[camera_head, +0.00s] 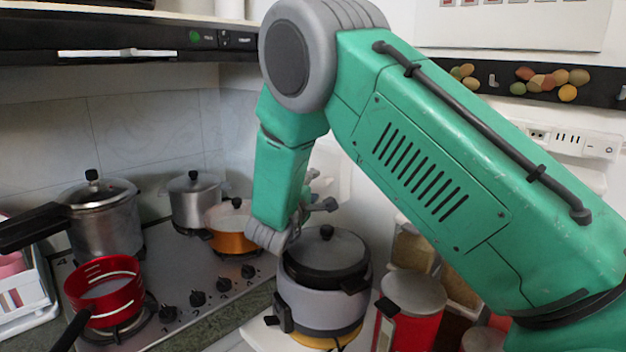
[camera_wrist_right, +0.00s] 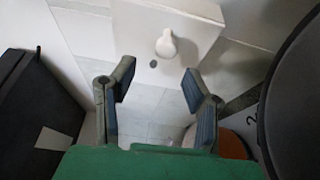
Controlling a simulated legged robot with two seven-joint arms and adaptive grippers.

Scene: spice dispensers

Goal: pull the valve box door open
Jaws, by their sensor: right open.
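The valve box (camera_wrist_right: 200,22) is a white box with a pale rounded knob (camera_wrist_right: 166,44) on its front and a small dark round spot below the knob. In the wrist view it is at the top centre, and its door looks closed. In the head view a white box (camera_head: 343,172) on the wall, mostly behind my right arm, appears to be it. My right gripper (camera_wrist_right: 158,85) is open and empty, its fingertips below the knob in the wrist view and apart from it. In the head view this gripper (camera_head: 320,198) is largely hidden by its own forearm. My left gripper is out of view.
A rice cooker (camera_head: 325,290) with a dark lid stands just below my right gripper. An orange pot (camera_head: 231,241), a steel pot (camera_head: 196,202) and a red pan (camera_head: 104,292) are on the stove to the left. Red-bodied canisters (camera_head: 413,318) stand to the right.

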